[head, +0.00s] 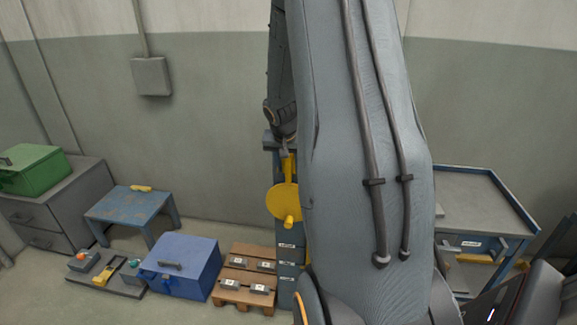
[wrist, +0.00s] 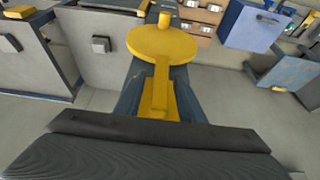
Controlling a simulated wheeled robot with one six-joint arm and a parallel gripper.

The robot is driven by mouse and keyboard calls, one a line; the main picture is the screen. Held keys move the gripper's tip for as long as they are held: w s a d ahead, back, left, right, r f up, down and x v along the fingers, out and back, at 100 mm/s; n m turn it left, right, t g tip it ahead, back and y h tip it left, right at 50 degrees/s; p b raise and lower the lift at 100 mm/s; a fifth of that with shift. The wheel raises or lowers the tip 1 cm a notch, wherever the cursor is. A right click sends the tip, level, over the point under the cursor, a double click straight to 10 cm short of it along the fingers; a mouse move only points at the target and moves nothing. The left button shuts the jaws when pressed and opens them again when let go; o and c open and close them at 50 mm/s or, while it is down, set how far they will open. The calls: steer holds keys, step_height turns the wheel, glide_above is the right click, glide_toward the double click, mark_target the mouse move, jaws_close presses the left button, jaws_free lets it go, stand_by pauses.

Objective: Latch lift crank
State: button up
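The yellow lift crank, a round disc (head: 282,203) with a short knob (head: 290,222) and a narrow arm rising from it, is on the front of a dark blue-grey column (head: 289,270). In the wrist view the crank disc (wrist: 160,43) lies ahead, its yellow arm (wrist: 161,85) running down toward my gripper. My gripper (head: 286,142) is at the upper end of the yellow arm in the head view, partly hidden by my arm. Dark gripper parts (wrist: 160,135) cross the bottom of the wrist view. Whether the fingers are closed on the yellow arm is hidden.
A wooden pallet (head: 236,280) with several small blocks and a blue case (head: 180,268) stand left of the column. A blue table (head: 135,207) and a green box (head: 34,170) are farther left. A blue-edged bench (head: 475,190) stands right of my arm.

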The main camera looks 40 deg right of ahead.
steer(key=shift+c, duration=0.4)
jaws_close()
